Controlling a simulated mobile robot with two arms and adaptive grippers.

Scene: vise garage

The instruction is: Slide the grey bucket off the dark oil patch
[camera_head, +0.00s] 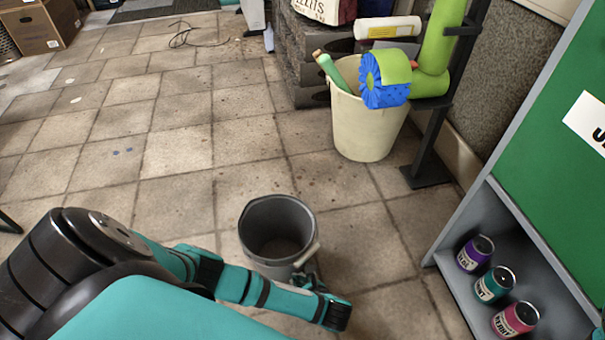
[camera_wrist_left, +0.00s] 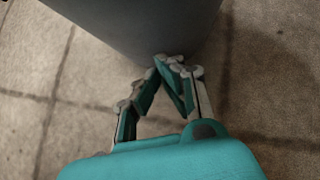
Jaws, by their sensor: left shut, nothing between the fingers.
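The grey bucket (camera_head: 277,215) stands upright and open on the tiled floor, in the lower middle of the head view. A pale handle grip (camera_head: 307,256) shows at its near right side. My left gripper (camera_head: 308,279) is low at the bucket's near right side, partly hidden by my arm. In the left wrist view the gripper's fingers (camera_wrist_left: 173,62) are shut and empty, right at the lower edge of the bucket wall (camera_wrist_left: 140,22). I cannot tell whether they touch it. I cannot make out the dark oil patch in either view.
A cream bin (camera_head: 358,130) with rolls in it stands behind the bucket, near a dark metal stand (camera_head: 428,150). A shelf with several paint cans (camera_head: 492,284) is on the right. The floor (camera_head: 170,155) left of and behind the bucket is mostly clear.

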